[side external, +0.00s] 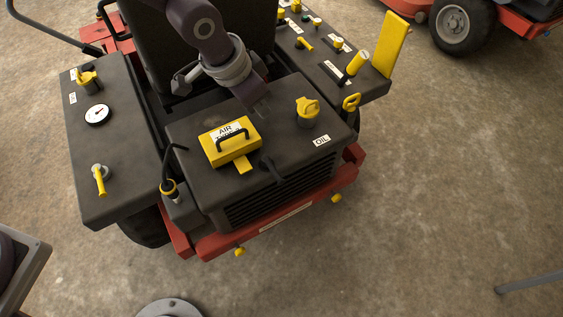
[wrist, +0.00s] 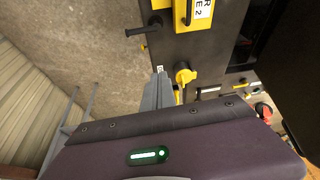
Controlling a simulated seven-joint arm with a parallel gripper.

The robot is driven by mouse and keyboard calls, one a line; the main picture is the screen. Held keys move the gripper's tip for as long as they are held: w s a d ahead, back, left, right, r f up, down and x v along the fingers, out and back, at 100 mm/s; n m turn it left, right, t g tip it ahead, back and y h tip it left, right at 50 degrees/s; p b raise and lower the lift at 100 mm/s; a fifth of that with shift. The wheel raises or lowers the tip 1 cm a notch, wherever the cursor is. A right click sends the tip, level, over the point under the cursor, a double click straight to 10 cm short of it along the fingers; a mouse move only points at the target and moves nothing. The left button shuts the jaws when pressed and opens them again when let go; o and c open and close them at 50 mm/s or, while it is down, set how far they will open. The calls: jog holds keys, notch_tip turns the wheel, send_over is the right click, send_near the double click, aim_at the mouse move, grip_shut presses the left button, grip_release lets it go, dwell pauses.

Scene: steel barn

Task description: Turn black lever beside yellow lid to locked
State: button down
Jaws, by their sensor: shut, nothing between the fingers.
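The yellow lid (side external: 215,154), with a black handle and an AIR label, sits on the dark hood. It is partly cut off at the top of the wrist view (wrist: 181,18). The black lever (side external: 270,168) is beside the lid, near the hood's front edge. In the wrist view the lever (wrist: 140,31) points left, past the hood edge. My gripper (side external: 262,111) is above the hood, between the lid and the yellow oil cap, apart from the lever. Its fingers (wrist: 158,90) are shut and empty in the wrist view. No locked marking is readable.
The yellow oil cap (side external: 307,108) stands on the hood, close to my gripper; it also shows in the wrist view (wrist: 185,77). A yellow tab (side external: 243,167) lies before the lid. A thin black stalk (side external: 168,165) rises left of the hood. The space above the lever looks clear.

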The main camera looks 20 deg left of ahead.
jog(key=m, duration=0.1)
send_over(273, 171)
jog(key=d, duration=0.3)
notch_tip(273, 171, down, 9)
jog(key=shift+w+a+g, duration=0.15)
jog(key=shift+w+g, duration=0.1)
jog(key=shift+g, duration=0.05)
jog(key=f, duration=1)
jog(key=shift+s+a, duration=0.15)
jog(key=shift+a, duration=0.1)
